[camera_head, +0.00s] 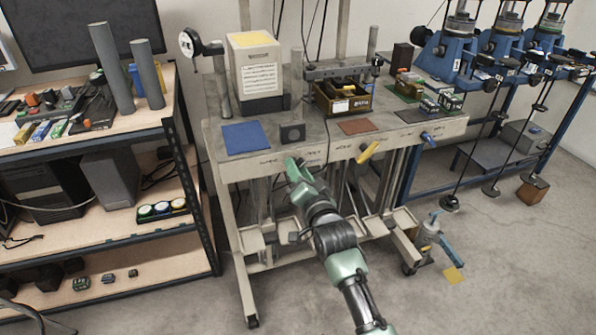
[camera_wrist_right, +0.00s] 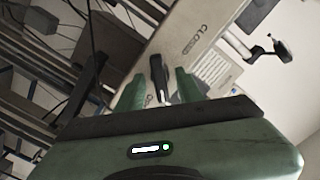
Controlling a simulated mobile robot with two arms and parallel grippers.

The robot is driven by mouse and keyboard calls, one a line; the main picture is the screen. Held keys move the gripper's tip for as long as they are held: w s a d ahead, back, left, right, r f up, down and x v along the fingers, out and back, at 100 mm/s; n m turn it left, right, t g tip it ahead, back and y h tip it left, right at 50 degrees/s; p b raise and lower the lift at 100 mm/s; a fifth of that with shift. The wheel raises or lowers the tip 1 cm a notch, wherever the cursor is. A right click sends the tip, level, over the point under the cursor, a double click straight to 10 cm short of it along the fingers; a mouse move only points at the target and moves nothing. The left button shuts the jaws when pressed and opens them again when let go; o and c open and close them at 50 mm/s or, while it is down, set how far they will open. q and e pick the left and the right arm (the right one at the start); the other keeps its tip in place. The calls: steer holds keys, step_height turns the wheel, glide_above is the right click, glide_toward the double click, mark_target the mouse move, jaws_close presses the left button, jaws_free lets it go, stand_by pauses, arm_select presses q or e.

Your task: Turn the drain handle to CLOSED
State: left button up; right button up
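My right gripper (camera_head: 296,167) reaches the front panel of the grey bench (camera_head: 232,172), below its left half. In the right wrist view, the two green fingers (camera_wrist_right: 160,88) stand apart on either side of a dark handle (camera_wrist_right: 157,72). A narrow gap shows beside the handle, so the fingers look open around it. The word CLOSED is printed on the pale panel beside the handle, and part of another label shows between the fingers. In the head view my gripper hides this handle. My left gripper is not in view.
A yellow handle (camera_head: 368,152) and a blue handle (camera_head: 429,138) sit farther right on the bench front. A blue mat (camera_head: 245,138) and a dark block (camera_head: 292,133) lie on top. A shelf unit (camera_head: 150,237) stands left; blue presses (camera_head: 455,50) stand right.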

jaws_close()
steer(key=n+p, duration=0.3)
steer(key=n, duration=1.5)
steer(key=shift+a+f, duration=0.1)
steer(key=shift+a, duration=0.05)
stand_by(0.3)
stand_by(0.4)
